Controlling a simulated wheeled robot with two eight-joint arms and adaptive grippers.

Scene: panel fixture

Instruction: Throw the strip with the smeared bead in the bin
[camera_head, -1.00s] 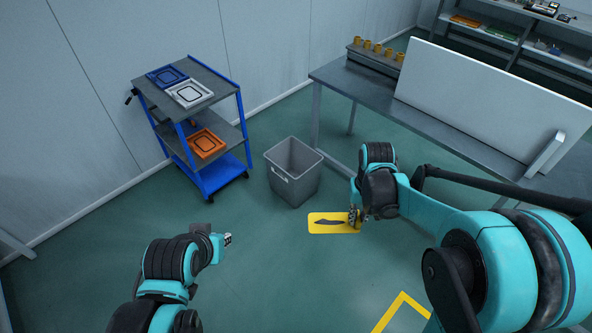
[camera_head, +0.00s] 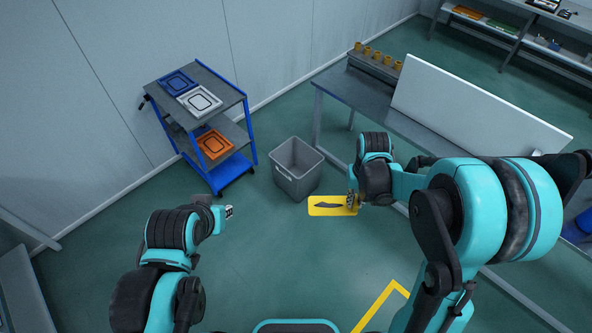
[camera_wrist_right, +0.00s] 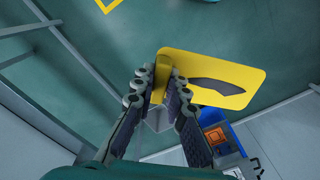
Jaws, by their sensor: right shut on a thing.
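The strip (camera_head: 322,206) is a yellow plate with rounded corners and a dark, uneven smear along its face. My right gripper (camera_head: 352,200) is shut on its right end and holds it up in the air, in front of the bin in the head view. The strip also shows in the right wrist view (camera_wrist_right: 235,88), with the fingers (camera_wrist_right: 160,88) around its folded yellow end. The bin (camera_head: 296,185) is grey, open-topped and stands on the floor; its inside looks empty. My left gripper (camera_head: 228,212) is at the left of the bin, apart from everything; its fingers are too small to judge.
A blue cart (camera_head: 247,135) with blue, white and orange trays stands left of the bin. A grey bench (camera_head: 345,92) with a row of yellow cups (camera_head: 377,55) and a white panel (camera_head: 470,110) is at the right. The floor around the bin is clear.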

